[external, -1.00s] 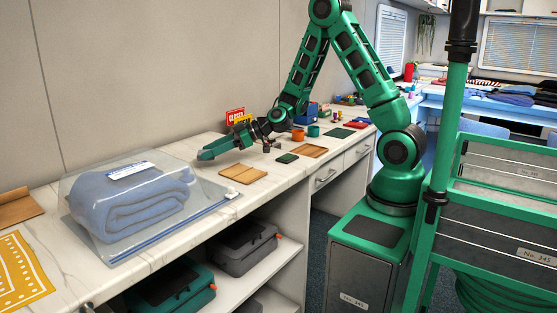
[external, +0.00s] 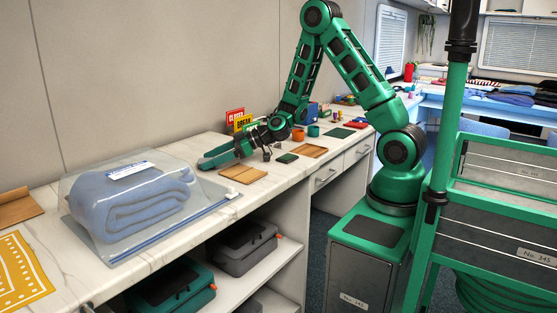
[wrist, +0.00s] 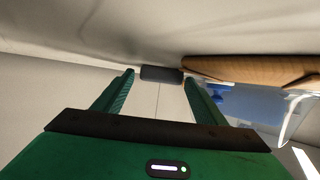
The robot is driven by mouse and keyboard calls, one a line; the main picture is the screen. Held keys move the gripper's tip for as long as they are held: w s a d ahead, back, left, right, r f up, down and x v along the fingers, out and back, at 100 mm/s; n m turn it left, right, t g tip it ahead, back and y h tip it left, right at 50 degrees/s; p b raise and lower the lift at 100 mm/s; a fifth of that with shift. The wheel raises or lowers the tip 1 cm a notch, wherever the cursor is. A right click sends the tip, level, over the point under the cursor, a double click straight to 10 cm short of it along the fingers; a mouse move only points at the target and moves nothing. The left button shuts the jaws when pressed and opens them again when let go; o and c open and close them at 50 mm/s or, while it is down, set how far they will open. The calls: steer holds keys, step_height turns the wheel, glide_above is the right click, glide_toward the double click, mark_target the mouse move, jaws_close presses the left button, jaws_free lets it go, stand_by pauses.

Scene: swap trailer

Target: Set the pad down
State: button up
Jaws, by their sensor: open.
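My gripper (external: 204,162) is low over the marble counter, right of the bagged blue blanket, pointing left. In the wrist view its two green fingers (wrist: 159,77) stand apart. A small dark grey block (wrist: 161,74), which may be the pad, shows between the fingertips with gaps at both sides. I cannot tell whether it rests on the counter; it cannot be made out in the external view. A small dark green pad (external: 287,158) lies flat on the counter right of the gripper. A larger green mat (external: 340,133) lies farther back.
The bagged blanket (external: 135,200) and a brown folder (external: 17,206) are to the left. A wooden tile (external: 243,174) lies near the front edge, a wooden tray (external: 310,151) farther right. An orange mug (external: 298,135) and upright signs (external: 237,120) stand behind.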

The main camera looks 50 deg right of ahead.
steer(key=shift+r, duration=0.1)
steer(key=v, duration=0.7)
steer(key=shift+s+d, duration=0.2)
